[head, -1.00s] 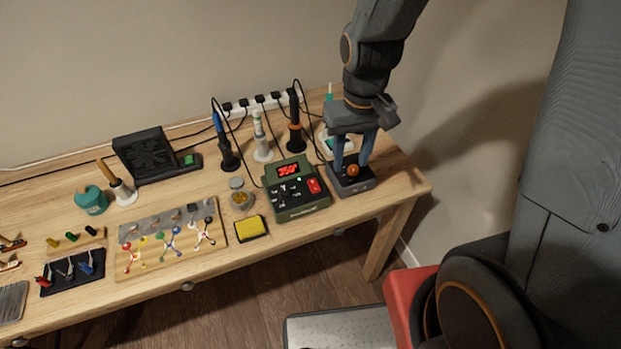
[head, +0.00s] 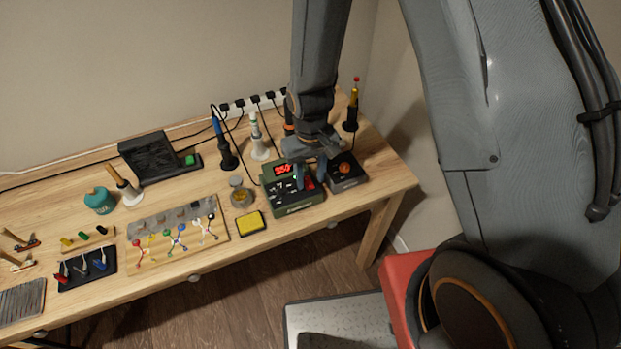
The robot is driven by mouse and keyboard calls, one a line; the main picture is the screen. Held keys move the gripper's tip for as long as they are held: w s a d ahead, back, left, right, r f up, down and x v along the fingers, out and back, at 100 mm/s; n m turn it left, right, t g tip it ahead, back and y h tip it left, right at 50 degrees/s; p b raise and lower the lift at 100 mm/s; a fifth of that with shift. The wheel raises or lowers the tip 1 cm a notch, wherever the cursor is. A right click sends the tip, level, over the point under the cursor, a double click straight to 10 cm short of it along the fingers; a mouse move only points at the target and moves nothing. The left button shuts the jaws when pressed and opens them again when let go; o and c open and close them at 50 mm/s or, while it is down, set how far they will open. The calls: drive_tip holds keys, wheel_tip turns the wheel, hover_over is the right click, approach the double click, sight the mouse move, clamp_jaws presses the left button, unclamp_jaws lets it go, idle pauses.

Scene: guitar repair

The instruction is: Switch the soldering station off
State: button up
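The green soldering station (head: 297,205) stands near the right end of the bench. Its red display (head: 283,170) is lit, with digits too small to read surely. A red switch (head: 309,184) sits on the right of its panel, partly hidden by my gripper. My gripper (head: 311,178) hangs over the right side of this station, its fingers pointing down. The two fingers are apart with a gap between them, and nothing shows held. The left finger is close to the switch; I cannot tell whether it touches.
A dark box with an orange knob (head: 344,168) stands just right of the station. Several upright irons, including a blue-handled one (head: 219,130), stand behind with cables to a power strip (head: 236,105). A yellow sponge (head: 250,222) and a jar (head: 238,192) stand to the left.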

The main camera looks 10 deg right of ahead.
drive_tip(key=shift+f, duration=1.05)
clamp_jaws()
drive_tip(key=shift+w, duration=0.1)
drive_tip(key=shift+w+a+g, duration=0.1)
drive_tip(key=shift+w+g, duration=0.1)
drive_tip(key=shift+g, duration=0.6)
drive_tip(key=shift+w+r+g+h+b, duration=0.15)
drive_tip(key=shift+g+h+b, duration=0.4)
drive_tip(key=shift+g, duration=0.25)
